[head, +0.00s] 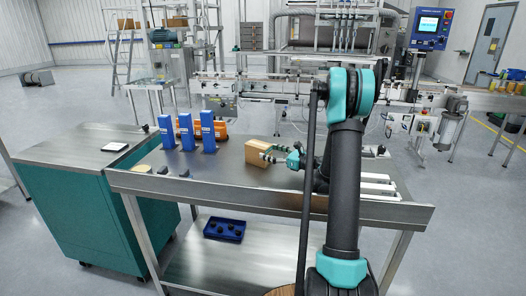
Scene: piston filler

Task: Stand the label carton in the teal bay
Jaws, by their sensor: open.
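A brown carton (256,152), which looks like the label carton, sits on the steel table (225,178) near its middle. My gripper (268,154) reaches in from the right at the carton's right side. Its fingers are open and very close to the carton; I cannot tell whether they touch it or straddle it. I cannot make out a teal bay on the table; my arm hides part of the right side.
Three upright blue boxes (187,132) stand left of the carton, with an orange item (220,130) behind them. Small dark pieces (183,172) lie at the front left. A teal cabinet (85,207) adjoins the table. Pale bars (378,188) lie right of my arm.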

